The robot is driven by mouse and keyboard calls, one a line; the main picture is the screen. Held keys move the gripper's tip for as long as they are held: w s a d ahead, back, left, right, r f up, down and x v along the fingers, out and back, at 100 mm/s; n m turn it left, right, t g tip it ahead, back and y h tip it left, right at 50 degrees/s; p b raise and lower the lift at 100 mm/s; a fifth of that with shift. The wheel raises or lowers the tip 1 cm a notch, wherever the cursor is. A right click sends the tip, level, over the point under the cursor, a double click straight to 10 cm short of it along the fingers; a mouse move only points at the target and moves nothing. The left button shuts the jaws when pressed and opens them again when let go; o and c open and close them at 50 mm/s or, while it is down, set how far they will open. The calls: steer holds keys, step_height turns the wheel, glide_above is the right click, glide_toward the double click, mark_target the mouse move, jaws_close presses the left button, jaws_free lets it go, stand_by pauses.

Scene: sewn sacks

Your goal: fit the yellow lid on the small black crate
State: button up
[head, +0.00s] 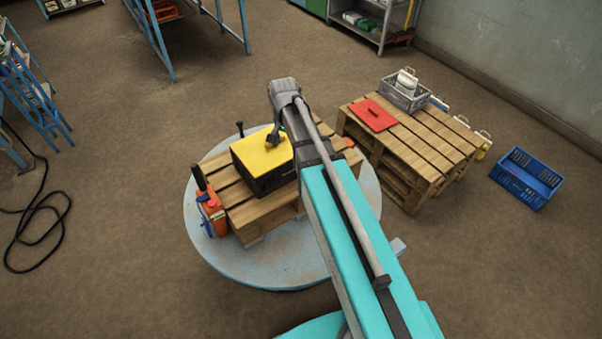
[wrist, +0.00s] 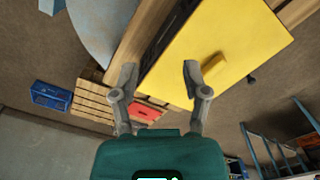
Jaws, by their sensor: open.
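The yellow lid (head: 257,160) lies flat over the top of the small black crate (head: 270,183) on a wooden pallet. I cannot tell whether its rim is fully seated. In the wrist view the lid (wrist: 222,38) has a raised yellow handle (wrist: 214,67), and the crate's dark side (wrist: 172,30) shows along one edge. My gripper (head: 272,138) is above the lid's far part. In the wrist view my gripper (wrist: 160,76) is open with nothing between its fingers, and the handle is to the right of both fingers. My arm hides part of the pallet.
The pallet (head: 255,208) stands on a round grey platform (head: 225,254), with an orange container (head: 212,214) at its left corner. A second pallet stack (head: 425,150) holds a red lid (head: 374,115) and a grey crate (head: 404,94). A blue crate (head: 527,180) is on the floor at right.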

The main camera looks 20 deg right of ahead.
steer(key=s+n, duration=0.7)
steer(key=s, duration=0.7)
steer(key=shift+s+d, duration=0.35)
